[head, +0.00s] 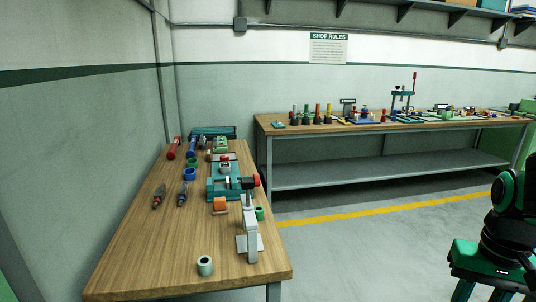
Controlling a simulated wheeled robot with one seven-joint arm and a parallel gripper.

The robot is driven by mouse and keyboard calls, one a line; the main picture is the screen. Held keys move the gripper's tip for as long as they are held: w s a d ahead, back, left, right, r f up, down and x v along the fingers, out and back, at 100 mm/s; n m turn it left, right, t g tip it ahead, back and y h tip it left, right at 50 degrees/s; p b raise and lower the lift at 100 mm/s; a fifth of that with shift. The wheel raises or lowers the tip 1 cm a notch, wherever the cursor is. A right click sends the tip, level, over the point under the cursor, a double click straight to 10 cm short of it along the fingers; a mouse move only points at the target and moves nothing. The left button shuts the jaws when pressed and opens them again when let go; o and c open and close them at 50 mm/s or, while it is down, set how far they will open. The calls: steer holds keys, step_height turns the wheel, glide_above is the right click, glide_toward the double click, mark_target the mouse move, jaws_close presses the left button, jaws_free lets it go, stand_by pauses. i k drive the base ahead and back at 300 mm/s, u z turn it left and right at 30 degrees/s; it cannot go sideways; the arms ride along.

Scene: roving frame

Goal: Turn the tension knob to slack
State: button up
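A teal bench device (213,190) stands on the near wooden bench at the left. It carries pale round parts and a red and black knob-like part (250,182) on its right side. I cannot tell at this size which part is the tension knob or how it is set. My gripper (483,292) is at the lower right, over the floor and well away from the bench. Its two fingers point down with a gap between them, and nothing shows in the gap. The picture's bottom edge may cut off the fingertips.
A long bench (390,132) with small items runs along the back wall. The floor between is clear.

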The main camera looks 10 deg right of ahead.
mark_target(223, 157)
steer(key=z, duration=0.55)
steer(key=i, duration=3.65)
steer(key=u, duration=3.05)
